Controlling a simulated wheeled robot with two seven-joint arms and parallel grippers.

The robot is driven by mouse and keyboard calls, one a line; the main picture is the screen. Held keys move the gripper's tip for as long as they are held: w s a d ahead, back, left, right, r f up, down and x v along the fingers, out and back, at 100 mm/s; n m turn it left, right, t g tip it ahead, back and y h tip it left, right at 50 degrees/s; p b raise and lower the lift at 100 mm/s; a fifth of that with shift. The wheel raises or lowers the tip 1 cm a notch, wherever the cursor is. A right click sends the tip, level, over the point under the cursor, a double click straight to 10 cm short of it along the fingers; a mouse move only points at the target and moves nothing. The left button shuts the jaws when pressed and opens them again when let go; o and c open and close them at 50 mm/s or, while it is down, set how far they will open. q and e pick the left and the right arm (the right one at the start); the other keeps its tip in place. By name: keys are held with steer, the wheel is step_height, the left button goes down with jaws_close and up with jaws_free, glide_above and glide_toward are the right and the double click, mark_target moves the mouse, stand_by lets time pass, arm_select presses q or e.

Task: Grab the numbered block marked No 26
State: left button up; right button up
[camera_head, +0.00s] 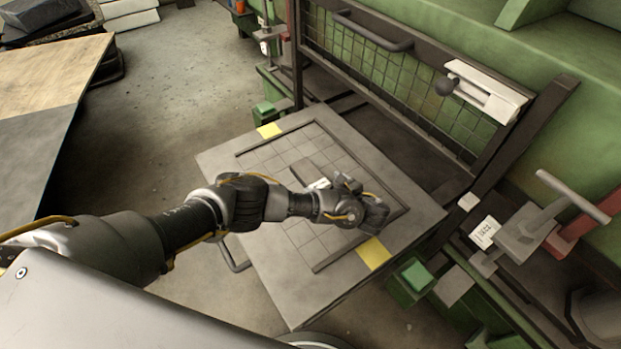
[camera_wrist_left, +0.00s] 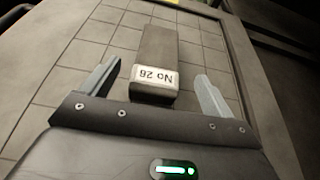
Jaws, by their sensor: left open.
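The block marked No 26 (camera_wrist_left: 155,82) lies on the gridded panel in the left wrist view, its pale labelled end facing my gripper and its long grey body running away from it. The label reads upside down there. My left gripper (camera_wrist_left: 160,84) is open, with one finger on each side of the labelled end and a gap on both sides. In the head view, the block (camera_head: 307,171) shows partly, with my left gripper (camera_head: 333,183) over its near end. My right gripper is not in view.
The grey panel (camera_head: 225,160) has a raised dark frame around its grid and yellow patches (camera_head: 373,252) at its edges. A green machine with a mesh guard (camera_head: 385,70) stands behind it. A clamp-like handle (camera_head: 540,215) is at the right. Open floor lies to the left.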

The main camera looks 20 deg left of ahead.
mark_target(312, 176)
arm_select(q)
steer(key=shift+x, duration=3.05)
steer(key=shift+s, duration=0.1)
steer(key=c, duration=1.3)
